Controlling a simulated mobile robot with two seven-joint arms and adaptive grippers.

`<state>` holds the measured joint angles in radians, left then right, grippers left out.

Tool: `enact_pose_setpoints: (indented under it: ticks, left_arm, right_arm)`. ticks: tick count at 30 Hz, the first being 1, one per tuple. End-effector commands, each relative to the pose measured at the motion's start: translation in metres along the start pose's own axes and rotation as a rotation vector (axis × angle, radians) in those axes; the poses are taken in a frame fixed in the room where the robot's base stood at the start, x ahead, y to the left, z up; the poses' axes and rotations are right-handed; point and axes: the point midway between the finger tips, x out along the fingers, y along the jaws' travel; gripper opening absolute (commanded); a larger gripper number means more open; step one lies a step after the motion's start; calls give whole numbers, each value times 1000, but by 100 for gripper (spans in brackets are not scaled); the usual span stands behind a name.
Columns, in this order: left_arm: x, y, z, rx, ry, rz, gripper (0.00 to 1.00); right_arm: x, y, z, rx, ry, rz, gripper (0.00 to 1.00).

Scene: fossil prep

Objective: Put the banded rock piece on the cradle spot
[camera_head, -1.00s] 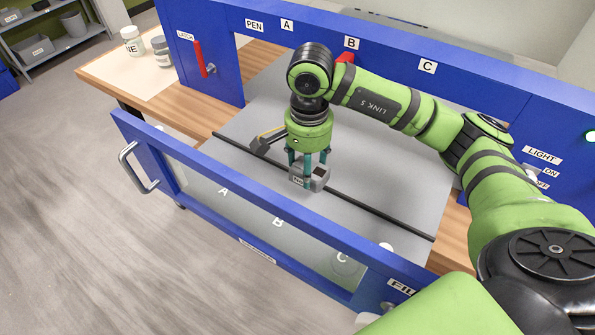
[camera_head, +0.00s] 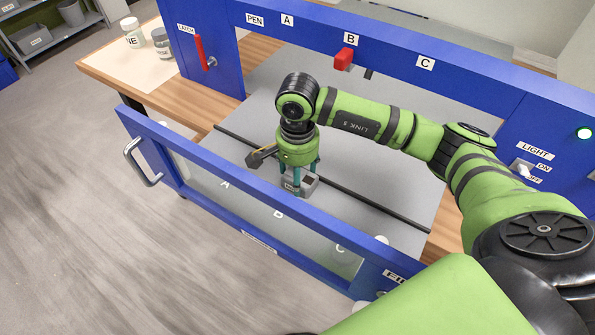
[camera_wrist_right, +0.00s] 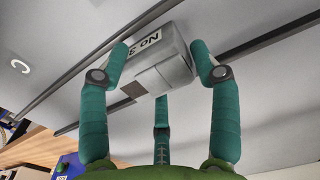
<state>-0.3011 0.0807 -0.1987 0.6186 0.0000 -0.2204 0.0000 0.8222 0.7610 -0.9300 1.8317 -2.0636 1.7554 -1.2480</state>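My right gripper (camera_head: 299,186) points down inside the blue-framed cabinet. Its teal fingers are closed around a grey block (camera_head: 305,181) with a white label and a dark patch. Letter marks A (camera_head: 224,184), B (camera_head: 278,215) and C (camera_head: 340,248) show through the front pane. No cradle spot is clearly identifiable. My left gripper is not in view.
The tilted, glazed blue front panel (camera_head: 150,135) stands close before the gripper. A dark rail (camera_head: 375,205) crosses the grey floor (camera_head: 400,180). Jars (camera_head: 131,32) stand at back left.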

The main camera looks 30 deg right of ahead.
Motion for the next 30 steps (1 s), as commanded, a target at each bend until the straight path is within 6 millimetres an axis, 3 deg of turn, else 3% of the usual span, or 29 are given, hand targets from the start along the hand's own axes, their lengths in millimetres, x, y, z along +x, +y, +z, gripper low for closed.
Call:
enact_pose_setpoints:
  ticks: [14,16,25,30]
  left_arm:
    - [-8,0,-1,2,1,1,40]
    - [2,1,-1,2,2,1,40]
    - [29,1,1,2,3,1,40]
    - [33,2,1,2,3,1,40]
  right_arm:
    - [-6,0,0,1,0,1,81]
    - [-11,-1,-1,0,2,-4,81]
    - [-76,-1,-1,-1,4,-8,81]
    - [-108,-1,-1,0,3,-2,81]
